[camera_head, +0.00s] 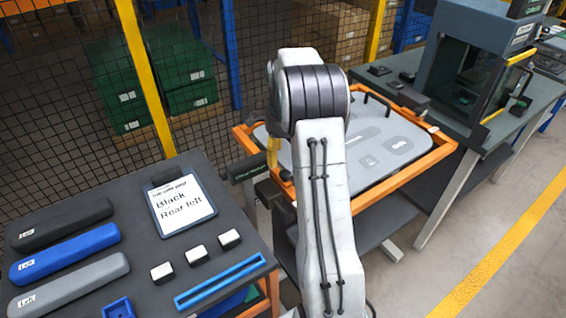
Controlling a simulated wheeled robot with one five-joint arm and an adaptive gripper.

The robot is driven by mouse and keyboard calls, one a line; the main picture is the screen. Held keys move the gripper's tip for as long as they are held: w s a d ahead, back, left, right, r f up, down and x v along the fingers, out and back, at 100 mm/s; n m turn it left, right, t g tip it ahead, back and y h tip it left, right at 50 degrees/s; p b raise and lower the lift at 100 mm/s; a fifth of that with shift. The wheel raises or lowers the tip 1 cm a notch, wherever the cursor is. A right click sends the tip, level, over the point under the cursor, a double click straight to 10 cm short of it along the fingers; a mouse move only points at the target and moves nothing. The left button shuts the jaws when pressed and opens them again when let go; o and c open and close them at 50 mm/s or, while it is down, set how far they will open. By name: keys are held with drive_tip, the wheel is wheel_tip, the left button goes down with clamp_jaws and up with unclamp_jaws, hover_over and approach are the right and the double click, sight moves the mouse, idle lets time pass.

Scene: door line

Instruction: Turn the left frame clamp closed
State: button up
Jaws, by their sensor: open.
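The orange frame (416,170) holds a light grey panel (385,150) on a stand right of centre. At its left corner, a dark fitting with an orange part (285,178) shows beside my arm; it appears to be the left frame clamp, and its turn position is unclear. My gripper (273,140) is mostly hidden behind my own arm. Only a narrow strip, yellowish at its lower end, shows left of the arm, just above that corner. The gripper is open, and I cannot tell whether it touches the clamp. A black curved piece (378,100) sits at the panel's far edge.
A dark bench (150,275) at left carries black (62,225), blue (65,252) and grey (68,283) handles, a card reading "Black Rear left" (182,205) and small white-topped blocks. A mesh fence (200,60) stands behind. A machine bench (400,68) is at right; floor is clear lower right.

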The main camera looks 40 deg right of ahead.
sight(284, 173)
drive_tip(key=shift+w+d+f, duration=0.15)
drive_tip(key=shift+d+f, duration=0.1)
drive_tip(key=shift+f, duration=0.45)
drive_tip(key=shift+f+p, duration=0.55)
drive_tip(key=shift+f, duration=2.55)
clamp_jaws()
